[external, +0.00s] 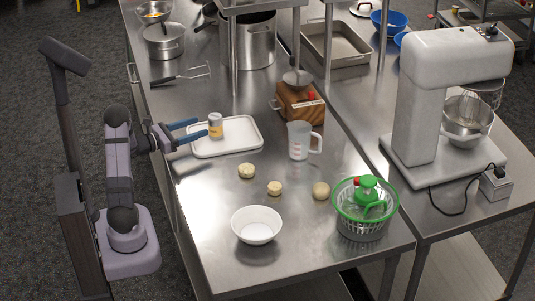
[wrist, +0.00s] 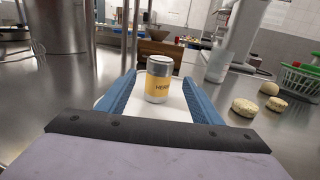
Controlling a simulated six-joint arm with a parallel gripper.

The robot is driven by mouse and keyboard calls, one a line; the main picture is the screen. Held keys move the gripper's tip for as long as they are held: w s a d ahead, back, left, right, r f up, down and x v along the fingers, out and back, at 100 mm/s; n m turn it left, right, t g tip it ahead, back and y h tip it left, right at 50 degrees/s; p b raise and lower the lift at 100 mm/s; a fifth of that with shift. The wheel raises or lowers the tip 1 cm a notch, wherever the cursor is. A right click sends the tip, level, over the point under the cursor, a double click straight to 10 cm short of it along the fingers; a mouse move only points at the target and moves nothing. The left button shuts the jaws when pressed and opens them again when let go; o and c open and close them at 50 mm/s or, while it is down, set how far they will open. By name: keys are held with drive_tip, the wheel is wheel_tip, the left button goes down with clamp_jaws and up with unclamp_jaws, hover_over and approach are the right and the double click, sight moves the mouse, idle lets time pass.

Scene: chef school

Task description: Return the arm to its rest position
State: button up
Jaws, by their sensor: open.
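My gripper (external: 196,131) is open, with its two blue fingers apart above the left edge of the white tray (external: 242,147). In the wrist view my gripper (wrist: 161,90) frames a small jar with a yellow label (wrist: 160,82), which stands upright beyond or between the fingertips; I cannot tell how far in. In the external view the jar (external: 215,126) stands on the tray just right of the fingertips. My arm stands at the table's left side.
Several dough balls (external: 246,171), a white bowl (external: 257,225), a measuring jug (external: 299,141) and a green salad spinner (external: 364,208) stand on the steel table. A wooden block (external: 298,104) and pots (external: 164,41) are behind. A stand mixer (external: 416,95) is at right.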

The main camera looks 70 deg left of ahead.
idle(0.3)
drive_tip(key=shift+r, duration=0.35)
drive_tip(key=d+r+p, duration=0.1)
drive_tip(key=w+d+r+m+h+p, duration=0.1)
drive_tip(key=shift+d+r+m+h+p, duration=0.2)
drive_tip(key=shift+d+m+h+p, duration=0.1)
drive_tip(key=shift+d, duration=0.1)
drive_tip(key=w+d+r+m+g+h+p, duration=0.15)
drive_tip(key=d+m+g+h+p, duration=0.35)
drive_tip(key=d, duration=0.7)
drive_tip(key=w+d+m+g+h+p, duration=0.2)
drive_tip(key=d+m+h+p, duration=0.3)
drive_tip(key=d, duration=0.7)
drive_tip(key=s+d+r+m+g+y+p, duration=0.2)
drive_tip(key=s+d+m+g+p, duration=0.5)
drive_tip(key=s+d+m+g, duration=0.5)
drive_tip(key=s+r+m+y+p, duration=0.1)
drive_tip(key=r+m+y+p, duration=0.2)
drive_tip(key=m, duration=0.4)
drive_tip(key=s+r+m+t+y+p, duration=0.1)
drive_tip(key=s+r+m+y+p, duration=0.1)
drive_tip(key=m, duration=0.5)
drive_tip(key=shift+d+r+m+y+p, duration=0.35)
drive_tip(key=shift+y+p, duration=0.25)
drive_tip(key=shift+p, duration=0.4)
